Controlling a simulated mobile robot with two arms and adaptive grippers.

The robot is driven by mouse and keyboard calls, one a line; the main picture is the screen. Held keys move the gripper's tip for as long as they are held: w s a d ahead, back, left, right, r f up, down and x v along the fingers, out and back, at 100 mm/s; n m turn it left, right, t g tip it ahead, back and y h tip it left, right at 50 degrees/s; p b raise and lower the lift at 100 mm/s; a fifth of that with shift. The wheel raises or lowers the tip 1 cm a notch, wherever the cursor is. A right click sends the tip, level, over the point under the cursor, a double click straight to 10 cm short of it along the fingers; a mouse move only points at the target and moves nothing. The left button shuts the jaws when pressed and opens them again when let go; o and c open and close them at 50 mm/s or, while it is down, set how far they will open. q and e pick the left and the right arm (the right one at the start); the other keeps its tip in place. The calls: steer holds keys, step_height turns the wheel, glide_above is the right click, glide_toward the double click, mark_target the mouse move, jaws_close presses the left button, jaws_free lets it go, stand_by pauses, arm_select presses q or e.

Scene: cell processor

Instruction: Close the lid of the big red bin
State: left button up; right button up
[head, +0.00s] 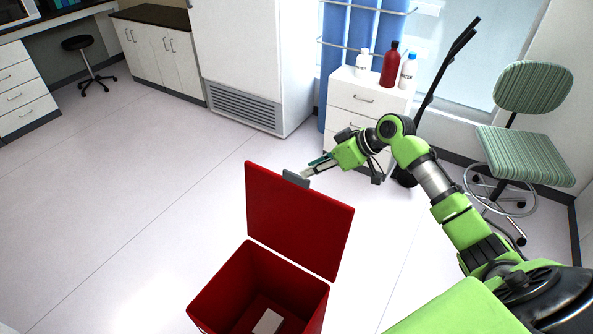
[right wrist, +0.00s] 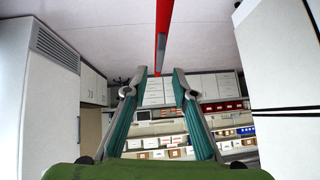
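The big red bin (head: 222,289) stands open on the floor at the bottom middle of the head view. Its red lid (head: 297,220) is raised, tilted up from the bin's back edge, with a grey tab (head: 296,179) on its upper edge. In the right wrist view the lid (right wrist: 162,25) shows nearly edge-on at the top centre. My right gripper (head: 312,171) is beside the lid's upper edge, close to the tab; I cannot tell whether they touch. In the right wrist view its fingers (right wrist: 160,80) are apart with nothing between the pads. My left gripper is not in view.
A white drawer cabinet (head: 366,104) with bottles on top stands behind my right arm. A green striped chair (head: 524,158) is at the right, a tall white unit (head: 243,60) at the back. A pale object (head: 267,321) lies inside the bin. The floor at left is clear.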

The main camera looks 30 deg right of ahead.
mark_target(297, 175)
steer(key=p+x, duration=0.1)
steer(key=x, duration=0.5)
steer(key=shift+w+a+f, duration=0.1)
steer(key=shift+w+a, duration=0.1)
steer(key=shift+a, duration=0.05)
steer(key=shift+w+f, duration=0.2)
steer(key=shift+f, duration=0.05)
jaws_close()
